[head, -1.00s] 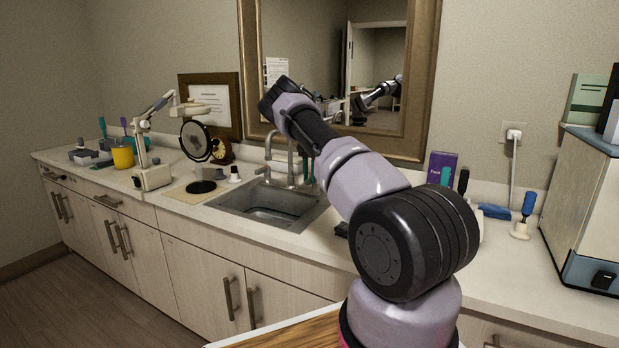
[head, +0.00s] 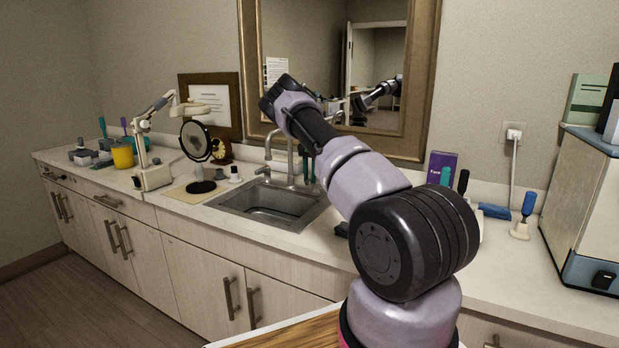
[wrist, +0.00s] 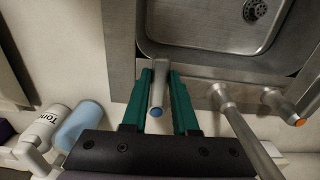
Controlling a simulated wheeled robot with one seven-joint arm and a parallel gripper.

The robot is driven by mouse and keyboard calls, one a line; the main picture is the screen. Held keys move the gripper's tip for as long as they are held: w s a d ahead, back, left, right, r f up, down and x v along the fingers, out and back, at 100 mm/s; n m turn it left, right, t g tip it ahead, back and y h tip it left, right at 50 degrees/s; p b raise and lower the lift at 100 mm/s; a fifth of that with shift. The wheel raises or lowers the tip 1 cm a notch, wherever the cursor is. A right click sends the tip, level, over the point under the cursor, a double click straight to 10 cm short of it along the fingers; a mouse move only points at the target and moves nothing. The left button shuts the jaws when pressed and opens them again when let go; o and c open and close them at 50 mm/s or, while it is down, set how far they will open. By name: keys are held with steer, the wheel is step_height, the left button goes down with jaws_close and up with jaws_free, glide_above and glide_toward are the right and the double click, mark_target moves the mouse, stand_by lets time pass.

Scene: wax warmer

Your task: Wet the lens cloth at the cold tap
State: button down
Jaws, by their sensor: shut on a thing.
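In the wrist view the green fingers of my gripper (wrist: 161,82) are closed around the cold tap lever (wrist: 157,92), a metal lever with a blue dot. I see no water stream. The sink also shows in the head view (head: 268,207), where my arm hides part of the tap area. I cannot make out the lens cloth in either view.
A bottle lettered "Ton" (wrist: 40,128) and a blue-topped container (wrist: 77,124) stand left of my fingers. A round mirror (head: 196,142) and a lamp (head: 152,175) stand left of the sink. The counter's right part holds a blue-handled tool (head: 527,205) and a large box-shaped appliance (head: 580,200).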

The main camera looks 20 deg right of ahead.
steer(key=shift+s+d+n, duration=0.25)
steer(key=shift+n, duration=0.5)
steer(key=shift+s+d+n, duration=0.2)
steer(key=shift+d+n, duration=0.05)
steer(key=shift+n, duration=0.5)
steer(key=c, duration=0.7)
jaws_free()
step_height(320, 180, up, 11)
steer(key=shift+f, duration=0.1)
